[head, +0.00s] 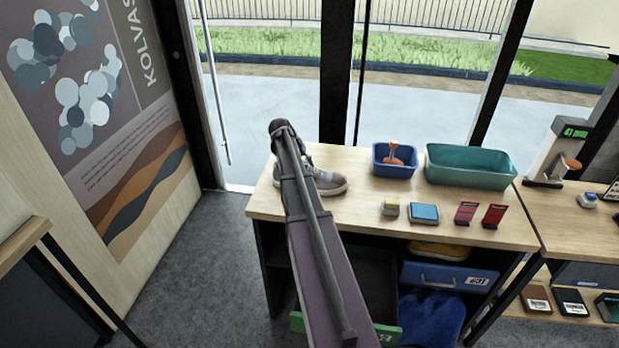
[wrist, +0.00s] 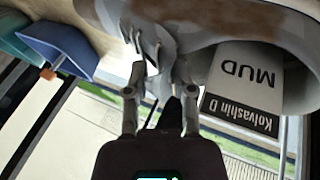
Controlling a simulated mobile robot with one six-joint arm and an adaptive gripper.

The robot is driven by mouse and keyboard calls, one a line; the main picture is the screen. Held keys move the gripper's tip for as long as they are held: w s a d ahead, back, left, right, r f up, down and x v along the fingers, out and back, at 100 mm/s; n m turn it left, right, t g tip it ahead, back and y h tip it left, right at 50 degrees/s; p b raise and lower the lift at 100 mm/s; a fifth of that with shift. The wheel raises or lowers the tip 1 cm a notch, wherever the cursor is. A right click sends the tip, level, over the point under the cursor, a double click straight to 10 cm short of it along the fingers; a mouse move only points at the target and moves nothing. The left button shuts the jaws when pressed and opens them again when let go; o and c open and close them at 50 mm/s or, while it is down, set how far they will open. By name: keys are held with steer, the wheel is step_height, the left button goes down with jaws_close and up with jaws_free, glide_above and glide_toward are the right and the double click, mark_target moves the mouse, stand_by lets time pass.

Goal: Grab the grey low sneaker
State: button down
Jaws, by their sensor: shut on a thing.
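The grey low sneaker (head: 330,182) is at the left end of the wooden bench, partly hidden behind my arm in the head view. In the wrist view the sneaker (wrist: 235,18) fills the top edge, with brownish smears on its pale side. My gripper (wrist: 155,62) is shut on it, its fingers against the sneaker's edge. My gripper is hidden by my arm in the head view. Whether the sneaker touches the bench top is not clear.
On the bench (head: 375,215) stand a blue bin (head: 394,161) with an orange-topped item and a teal tub (head: 470,166). Glass doors stand behind.

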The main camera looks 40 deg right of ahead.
steer(key=shift+r, duration=0.1)
steer(key=shift+r+p, duration=1.7)
steer(key=shift+p, duration=0.1)
steer(key=s+a, duration=0.2)
steer(key=s, duration=0.5)
steer(key=s+a+r+p, duration=0.1)
steer(key=s+a, duration=0.1)
steer(key=s, duration=0.6)
steer(key=shift+s+a+r, duration=0.2)
steer(key=shift+a, duration=0.1)
